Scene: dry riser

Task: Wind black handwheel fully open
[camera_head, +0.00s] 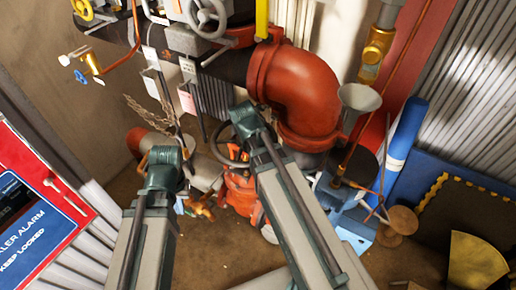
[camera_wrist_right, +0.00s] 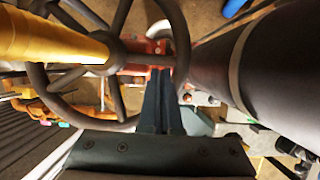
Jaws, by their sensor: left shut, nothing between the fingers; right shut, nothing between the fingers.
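The black handwheel (camera_head: 213,141) is near the middle of the head view, partly hidden by my right arm. In the right wrist view its dark rim and spokes (camera_wrist_right: 68,79) fill the upper left. My right gripper (camera_wrist_right: 160,72) is shut and empty, with its fingertips close to the wheel's rim. I cannot tell whether they touch it. In the head view the right gripper is hidden behind its own arm. My left gripper (camera_head: 184,155) is shut and empty, left of the handwheel and apart from it.
A thick red pipe elbow (camera_head: 300,88) stands right of the handwheel. A grey handwheel (camera_head: 207,17) is at the top, and a small blue one (camera_head: 80,76) is at upper left. A red alarm cabinet (camera_head: 45,215) is at left. Blue rolls (camera_head: 405,135) lean at right.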

